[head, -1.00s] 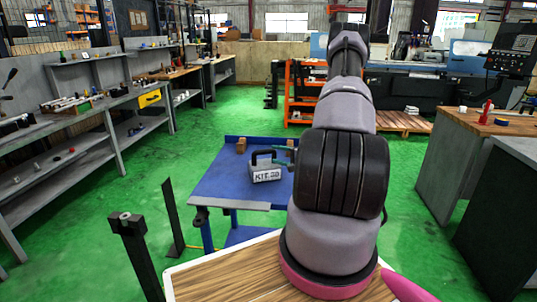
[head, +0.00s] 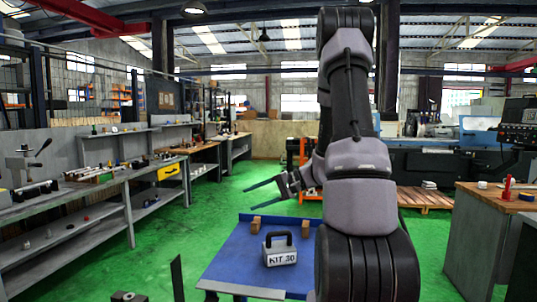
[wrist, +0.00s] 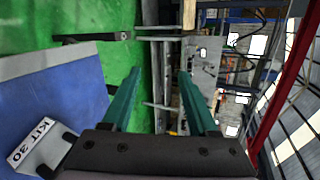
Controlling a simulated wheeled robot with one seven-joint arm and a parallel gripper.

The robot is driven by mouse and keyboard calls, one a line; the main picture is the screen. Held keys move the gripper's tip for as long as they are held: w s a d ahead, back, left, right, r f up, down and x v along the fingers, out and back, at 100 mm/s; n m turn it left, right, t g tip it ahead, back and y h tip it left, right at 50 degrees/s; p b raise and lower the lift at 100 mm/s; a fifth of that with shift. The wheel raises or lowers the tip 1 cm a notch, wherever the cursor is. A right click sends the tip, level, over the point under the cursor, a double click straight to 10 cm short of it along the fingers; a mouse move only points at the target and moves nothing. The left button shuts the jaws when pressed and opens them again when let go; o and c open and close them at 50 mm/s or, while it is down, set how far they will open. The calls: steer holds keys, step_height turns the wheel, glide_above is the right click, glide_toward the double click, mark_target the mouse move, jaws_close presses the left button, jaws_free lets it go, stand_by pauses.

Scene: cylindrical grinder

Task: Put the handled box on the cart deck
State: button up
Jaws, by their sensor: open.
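The handled box (head: 280,252) is grey with a dark handle and a "KIT 30" label. It stands upright on the blue cart deck (head: 228,262); the box also shows at the lower left of the wrist view (wrist: 38,146), partly cut off by my gripper. My gripper (head: 262,190) is open and empty, raised above and behind the deck, its two green fingers pointing left. It is apart from the box. In the wrist view, my fingers (wrist: 158,90) are spread with nothing between them.
Two small brown blocks (head: 256,223) stand at the deck's far edge. A long grey workbench (head: 110,185) runs along the left. A wooden-topped cabinet (head: 490,195) is at the right. Green floor (head: 215,205) is clear between bench and cart.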

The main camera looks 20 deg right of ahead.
steer(key=s+a+r+n+g+h, duration=0.3)
steer(key=s+a+r+h, duration=0.3)
steer(key=s+r, duration=0.5)
steer(key=s+d+r+t+h, duration=0.1)
steer(key=s+r+t+h, duration=0.2)
steer(key=s+r, duration=0.3)
steer(key=s+t, duration=0.1)
steer(key=s, duration=0.2)
steer(key=shift+s+r+h, duration=0.25)
steer(key=shift+s+h, duration=0.15)
steer(key=shift+d, duration=0.1)
